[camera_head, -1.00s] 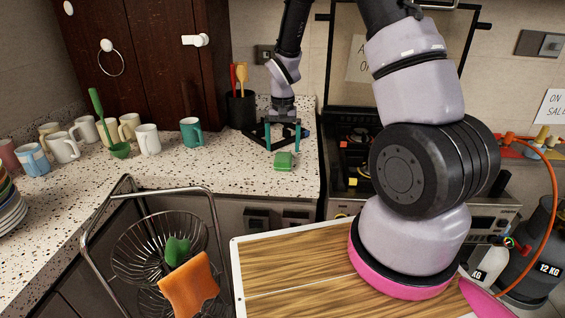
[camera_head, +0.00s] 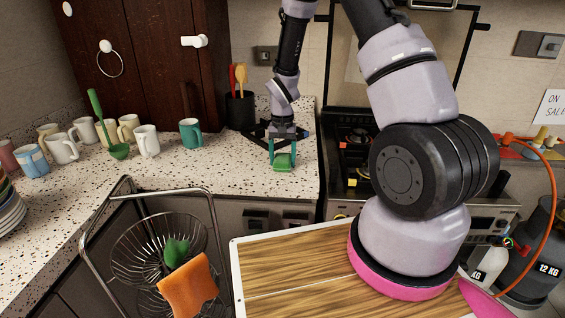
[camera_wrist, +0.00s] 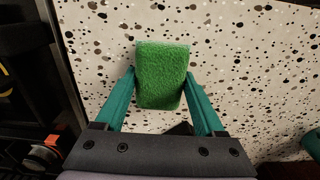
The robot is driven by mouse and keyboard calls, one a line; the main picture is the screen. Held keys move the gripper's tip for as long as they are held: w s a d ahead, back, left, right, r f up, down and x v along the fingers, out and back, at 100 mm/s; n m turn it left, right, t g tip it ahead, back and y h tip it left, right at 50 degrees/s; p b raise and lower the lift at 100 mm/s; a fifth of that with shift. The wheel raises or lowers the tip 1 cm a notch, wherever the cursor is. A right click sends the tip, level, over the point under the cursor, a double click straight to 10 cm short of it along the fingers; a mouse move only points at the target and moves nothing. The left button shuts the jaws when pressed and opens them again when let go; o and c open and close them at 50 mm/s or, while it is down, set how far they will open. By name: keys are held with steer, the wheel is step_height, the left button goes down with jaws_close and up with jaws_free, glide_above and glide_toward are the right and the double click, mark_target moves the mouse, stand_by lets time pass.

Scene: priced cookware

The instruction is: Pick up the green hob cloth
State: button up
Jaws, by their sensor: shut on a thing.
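The green hob cloth (camera_head: 283,163) is a small, thick green block on the speckled worktop, near its front right corner. In the wrist view the cloth (camera_wrist: 162,75) sits between the teal fingers, with a finger against each side. My gripper (camera_head: 282,152) points down from above and is shut on the cloth. It also shows in the wrist view (camera_wrist: 161,88). The cloth is at worktop level; I cannot tell whether it is clear of the surface.
A teal mug (camera_head: 190,133) and several pale mugs stand to the left on the worktop (camera_head: 215,172). A black utensil pot (camera_head: 240,110) stands behind. The hob (camera_head: 352,150) is to the right. A wire rack (camera_head: 150,245) with an orange cloth (camera_head: 187,287) is in front.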

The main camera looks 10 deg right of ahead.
mark_target(282, 158)
step_height(282, 158, up, 10)
stand_by(0.5)
